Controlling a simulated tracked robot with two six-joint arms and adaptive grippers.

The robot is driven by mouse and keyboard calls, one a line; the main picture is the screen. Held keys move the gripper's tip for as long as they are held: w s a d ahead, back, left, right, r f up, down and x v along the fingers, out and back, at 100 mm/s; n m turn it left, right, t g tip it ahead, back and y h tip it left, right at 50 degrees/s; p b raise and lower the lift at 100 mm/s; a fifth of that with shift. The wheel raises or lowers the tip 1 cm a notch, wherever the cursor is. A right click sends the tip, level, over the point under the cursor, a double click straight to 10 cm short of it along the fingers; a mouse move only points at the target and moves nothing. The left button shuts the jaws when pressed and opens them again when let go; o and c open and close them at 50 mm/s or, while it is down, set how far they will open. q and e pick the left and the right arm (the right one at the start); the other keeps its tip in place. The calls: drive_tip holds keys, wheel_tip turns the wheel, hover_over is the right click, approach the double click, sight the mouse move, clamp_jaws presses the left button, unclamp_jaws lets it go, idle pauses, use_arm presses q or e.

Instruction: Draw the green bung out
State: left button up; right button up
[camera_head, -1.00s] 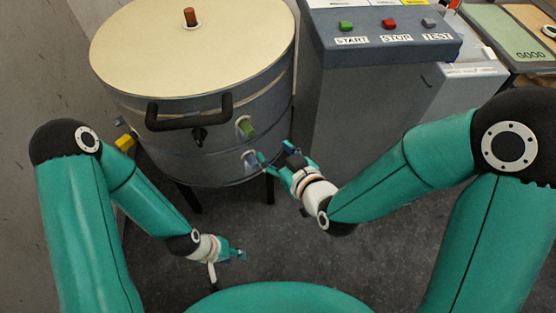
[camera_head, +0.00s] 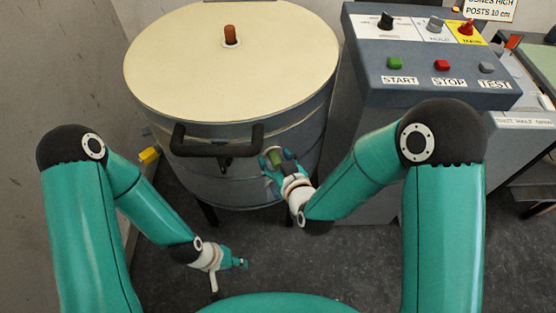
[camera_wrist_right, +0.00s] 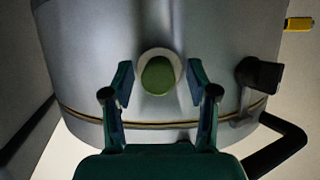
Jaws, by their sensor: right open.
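The green bung (camera_wrist_right: 157,76) sits in a pale round collar on the side of the grey drum. In the head view the green bung (camera_head: 276,158) is partly covered by my right gripper (camera_head: 271,165). In the right wrist view my right gripper (camera_wrist_right: 160,85) is open, with one finger on each side of the bung and a gap to both. My left gripper (camera_head: 240,263) hangs low over the floor, away from the drum; its fingers are too small to read. The blue bung seen earlier below the green one is hidden now.
The drum (camera_head: 180,60) has a cream lid with a brown plug (camera_head: 230,35) and a black handle (camera_head: 215,148) left of the bung. A black latch-like part (camera_wrist_right: 258,76) is close beside my right gripper. A control box (camera_head: 425,78) stands to the right.

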drive_tip(key=shift+w, duration=0.2)
clamp_jaws()
drive_tip(key=c, duration=0.9)
unclamp_jaws()
clamp_jaws()
drive_tip(key=shift+s+d+b, duration=0.3)
drive_tip(key=shift+s+b, duration=0.25)
drive_tip(key=shift+s, duration=0.1)
